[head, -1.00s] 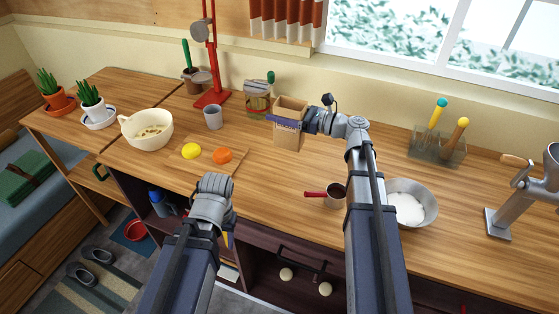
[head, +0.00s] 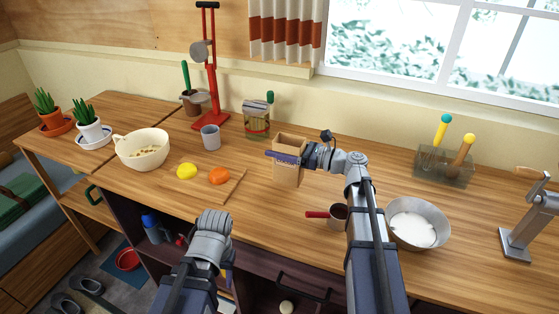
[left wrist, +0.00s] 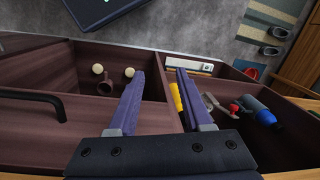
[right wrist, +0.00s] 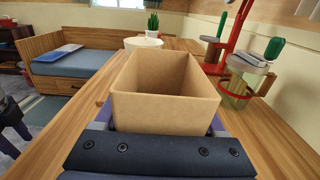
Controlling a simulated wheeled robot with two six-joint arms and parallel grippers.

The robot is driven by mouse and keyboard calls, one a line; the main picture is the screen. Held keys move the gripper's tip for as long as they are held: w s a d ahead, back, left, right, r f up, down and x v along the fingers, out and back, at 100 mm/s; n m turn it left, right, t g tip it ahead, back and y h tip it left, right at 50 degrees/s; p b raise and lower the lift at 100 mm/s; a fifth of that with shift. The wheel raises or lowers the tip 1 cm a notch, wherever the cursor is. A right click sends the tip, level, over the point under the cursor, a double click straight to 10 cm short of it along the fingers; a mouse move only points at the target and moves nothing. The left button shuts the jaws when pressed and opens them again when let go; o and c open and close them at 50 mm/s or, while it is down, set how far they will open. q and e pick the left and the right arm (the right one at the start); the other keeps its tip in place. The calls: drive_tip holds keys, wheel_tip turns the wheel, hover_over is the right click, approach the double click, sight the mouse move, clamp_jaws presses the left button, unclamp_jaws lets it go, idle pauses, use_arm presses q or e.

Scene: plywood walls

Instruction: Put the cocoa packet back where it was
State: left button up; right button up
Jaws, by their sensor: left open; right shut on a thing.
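Behind the packet stand a glass jar (head: 257,121), a grey cup (head: 210,138) and a red stand (head: 212,95). A board (head: 237,186) with yellow and orange fruit lies left. A small red-handled pan (head: 337,215) and a metal bowl (head: 418,238) stand right.

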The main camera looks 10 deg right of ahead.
drive_tip(key=shift+f+b, duration=1.3)
drive_tip(key=shift+f, duration=0.3)
drive_tip(key=shift+f, duration=0.2)
drive_tip(key=o, duration=1.5)
drive_tip(key=shift+r, duration=0.1)
drive_tip(key=shift+r, duration=0.25)
drive_tip(key=v, duration=1.2)
drive_tip(key=shift+f, duration=0.15)
